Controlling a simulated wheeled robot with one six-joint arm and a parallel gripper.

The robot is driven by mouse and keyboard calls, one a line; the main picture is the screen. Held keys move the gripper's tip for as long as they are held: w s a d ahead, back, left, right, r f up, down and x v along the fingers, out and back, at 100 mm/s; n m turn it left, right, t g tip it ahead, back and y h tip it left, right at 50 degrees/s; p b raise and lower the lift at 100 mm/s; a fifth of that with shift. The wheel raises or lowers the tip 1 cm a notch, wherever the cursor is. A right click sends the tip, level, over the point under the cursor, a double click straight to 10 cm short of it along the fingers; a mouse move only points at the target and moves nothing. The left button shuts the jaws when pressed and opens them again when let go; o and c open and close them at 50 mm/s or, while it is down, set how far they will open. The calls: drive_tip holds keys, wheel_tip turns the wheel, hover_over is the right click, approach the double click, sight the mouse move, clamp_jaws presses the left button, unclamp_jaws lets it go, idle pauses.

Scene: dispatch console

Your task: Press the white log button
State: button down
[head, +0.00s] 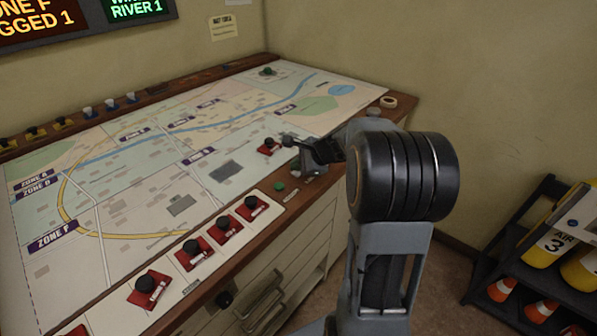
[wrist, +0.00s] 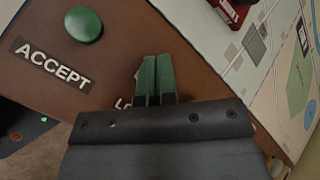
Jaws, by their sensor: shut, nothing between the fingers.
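The white log button is not visible in either view. In the wrist view a label beginning "Lo" (wrist: 122,102) shows on the brown console edge, partly covered by my gripper. My gripper (wrist: 155,62) has its green fingers side by side, shut and empty, over the brown edge just right of that label. Whether the fingertips touch the surface I cannot tell. In the head view my gripper is over the console's right front edge, mostly hidden by my own arm. The green accept button (wrist: 85,25) lies left of the fingers, and shows in the head view (head: 279,187).
Red-based black knobs (head: 252,205) line the console's front edge. A tape roll (head: 389,102) lies at the far right corner. A dark rack (head: 545,190) with cylinders and cones stands at right.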

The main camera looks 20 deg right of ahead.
idle(0.5)
drive_tip(key=shift+r+p, duration=0.65)
drive_tip(key=shift+r, duration=0.05)
drive_tip(key=shift+r, duration=0.1)
drive_tip(key=shift+r+p, duration=2.15)
drive_tip(key=shift+r, duration=0.3)
wheel_tip(320, 180, up, 8)
drive_tip(key=p, duration=0.6)
drive_tip(key=shift+p, duration=0.3)
